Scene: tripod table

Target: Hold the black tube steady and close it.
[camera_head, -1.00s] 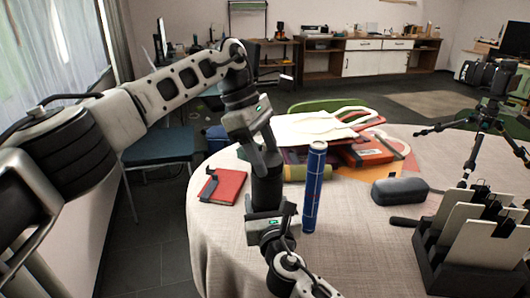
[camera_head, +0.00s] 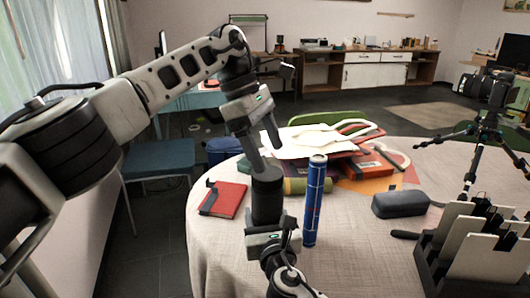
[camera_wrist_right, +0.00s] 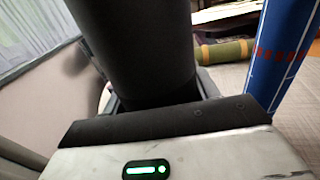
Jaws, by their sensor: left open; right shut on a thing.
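The black tube (camera_head: 267,203) stands roughly upright near the table's front left. My right gripper (camera_head: 272,230) is shut around its lower part. In the right wrist view the black tube (camera_wrist_right: 137,45) fills the upper middle, between the fingers. My left gripper (camera_head: 267,158) is open just above the tube's top end, pointing down. One finger reaches the top end; I cannot tell if it touches. The other finger is higher, to the right. I cannot make out a separate cap, nor the tube's opening.
A blue patterned tube (camera_head: 314,202) stands close on the right. A red notebook (camera_head: 224,199) lies left on the table (camera_head: 350,255). Behind are a green roll (camera_head: 308,186) and a pile of papers and books (camera_head: 320,145). A grey case (camera_head: 400,203) and a card rack (camera_head: 440,268) are to the right.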

